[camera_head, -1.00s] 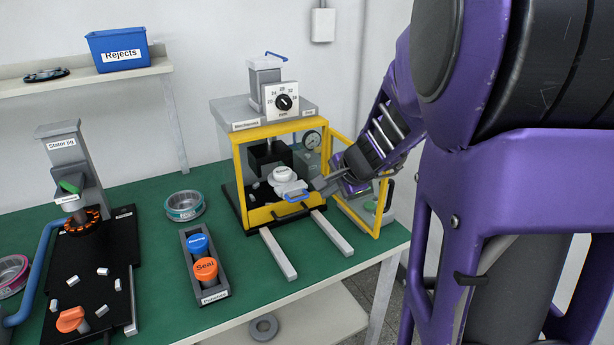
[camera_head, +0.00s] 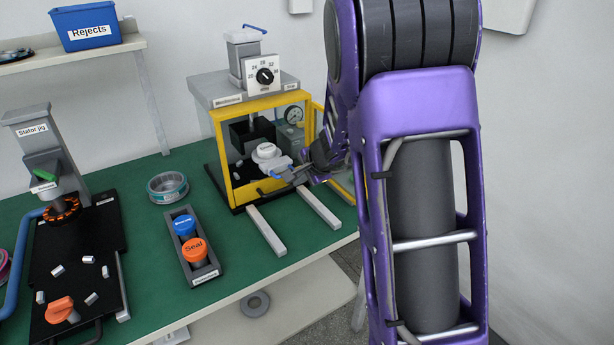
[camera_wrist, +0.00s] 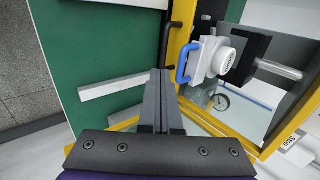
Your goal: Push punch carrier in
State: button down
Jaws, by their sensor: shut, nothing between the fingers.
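The punch carrier (camera_head: 281,163) is a light grey slide with a blue handle (camera_wrist: 184,62). A white round punch (camera_head: 267,150) sits on it. The carrier is at the front opening of the yellow-framed press (camera_head: 229,178), with its handle end toward the front. In the wrist view the carrier (camera_wrist: 201,58) and the punch (camera_wrist: 226,61) show clearly. In the head view my gripper (camera_head: 296,177) partly hides the handle.
Two pale rails (camera_head: 266,230) extend forward from the press. The yellow door frame (camera_head: 344,184) stands open at the right, close to my arm. A seal and bearing punch holder (camera_head: 204,274), a ring tin (camera_head: 167,187) and the stator jig (camera_head: 32,135) are to the left.

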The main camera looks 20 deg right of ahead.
aim_at(278, 164)
jog(key=shift+w+a+f+p, duration=0.15)
jog(key=shift+w+a, duration=0.1)
jog(key=shift+w, duration=0.5)
jog(key=shift+w+a+p, duration=0.15)
jog(key=shift+w+a, duration=0.1)
jog(key=shift+w, duration=0.5)
jog(key=w, duration=0.2)
jog(key=w+a, duration=0.1)
jog(key=w, duration=0.1)
jog(key=w+a+p, duration=0.1)
jog(key=w, duration=0.1)
jog(key=shift+w+a, duration=0.1)
jog(key=shift+w, duration=0.2)
jog(key=shift+s, duration=0.2)
